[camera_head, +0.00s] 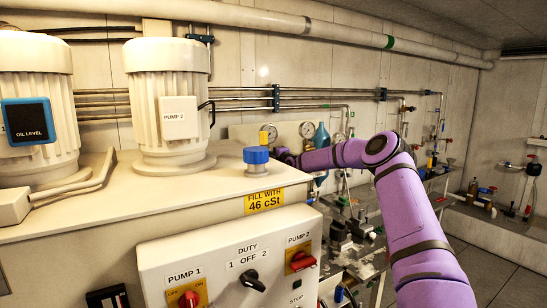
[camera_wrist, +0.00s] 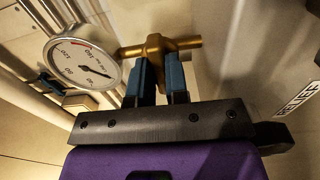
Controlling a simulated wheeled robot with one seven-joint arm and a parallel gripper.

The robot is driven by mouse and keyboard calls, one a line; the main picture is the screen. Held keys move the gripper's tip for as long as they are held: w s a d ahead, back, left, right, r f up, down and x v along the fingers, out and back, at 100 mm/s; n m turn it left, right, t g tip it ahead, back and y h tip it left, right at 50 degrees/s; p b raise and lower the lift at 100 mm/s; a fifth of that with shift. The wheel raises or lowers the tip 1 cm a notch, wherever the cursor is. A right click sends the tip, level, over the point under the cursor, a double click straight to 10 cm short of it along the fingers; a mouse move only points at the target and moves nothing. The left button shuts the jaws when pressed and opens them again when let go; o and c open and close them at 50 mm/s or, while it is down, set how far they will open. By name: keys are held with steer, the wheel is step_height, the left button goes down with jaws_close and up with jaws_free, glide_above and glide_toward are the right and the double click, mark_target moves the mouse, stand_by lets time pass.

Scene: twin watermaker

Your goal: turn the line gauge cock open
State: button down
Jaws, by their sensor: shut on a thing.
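In the wrist view, the brass gauge cock (camera_wrist: 157,43) has a crosswise bar running right, to a rounded end. A round white pressure gauge (camera_wrist: 83,63) with a dark needle stands just left of the cock. My gripper (camera_wrist: 161,72) has its two blue fingers shut on the brass body below the crossbar, one finger on each side. In the head view, my purple arm reaches left behind the cabinet top, towards the gauges on the back wall. The cock and the fingertips cannot be made out there.
A "RELIEF" label (camera_wrist: 298,103) is on the panel at right in the wrist view. In the head view, a blue-capped filler (camera_head: 256,160) stands on the cabinet near my wrist. The pump motor (camera_head: 167,100) and switch box (camera_head: 232,262) are nearer. A cluttered bench lies beneath my arm.

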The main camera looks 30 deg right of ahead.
steer(key=shift+m, duration=0.4)
steer(key=m, duration=0.3)
steer(key=shift+m, duration=0.3)
steer(key=m, duration=0.4)
steer(key=shift+m, duration=0.3)
steer(key=m, duration=0.4)
steer(key=shift+m, duration=2.5)
steer(key=c, duration=1.1)
jaws_free()
